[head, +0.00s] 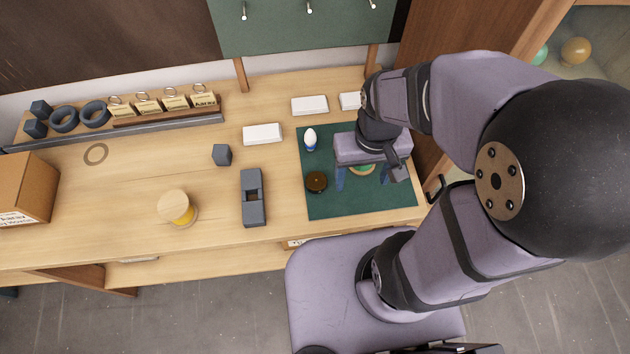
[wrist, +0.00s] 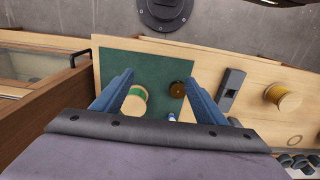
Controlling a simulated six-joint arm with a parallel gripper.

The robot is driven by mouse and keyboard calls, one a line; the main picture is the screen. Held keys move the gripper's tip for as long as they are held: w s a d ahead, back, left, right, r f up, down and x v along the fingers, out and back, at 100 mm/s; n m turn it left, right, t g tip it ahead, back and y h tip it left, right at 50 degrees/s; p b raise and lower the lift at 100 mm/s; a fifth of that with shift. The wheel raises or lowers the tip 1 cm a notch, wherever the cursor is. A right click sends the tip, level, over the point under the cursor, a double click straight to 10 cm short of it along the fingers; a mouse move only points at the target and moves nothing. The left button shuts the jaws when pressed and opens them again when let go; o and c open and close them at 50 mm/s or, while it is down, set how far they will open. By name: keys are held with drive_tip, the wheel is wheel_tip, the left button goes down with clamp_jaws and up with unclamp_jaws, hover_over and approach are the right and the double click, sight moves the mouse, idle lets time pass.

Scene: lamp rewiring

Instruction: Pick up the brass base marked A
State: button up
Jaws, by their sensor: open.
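My gripper (head: 369,180) is open and empty over the right part of the green mat. In the wrist view my gripper (wrist: 160,77) has its two blue fingers spread wide. A small dark brown round piece (head: 316,182) sits on the mat, left of the fingers in the head view. It also shows in the wrist view (wrist: 177,90), near the right-hand finger. It may be the brass base, but I cannot read any letter A on it. A wooden spool with green winding (wrist: 134,101) stands on the mat between the fingers, partly hidden by the gripper in the head view (head: 362,169).
The green mat (head: 345,208) also holds a white and blue bulb-like piece (head: 310,139). Left of it are a dark grey slotted block (head: 252,198), a grey cube (head: 222,155) and a yellow-wound spool (head: 177,207). White boxes (head: 262,134) lie behind. The bench's left middle is mostly clear.

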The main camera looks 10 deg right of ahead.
sight(312, 186)
drive_tip(key=shift+o, duration=0.3)
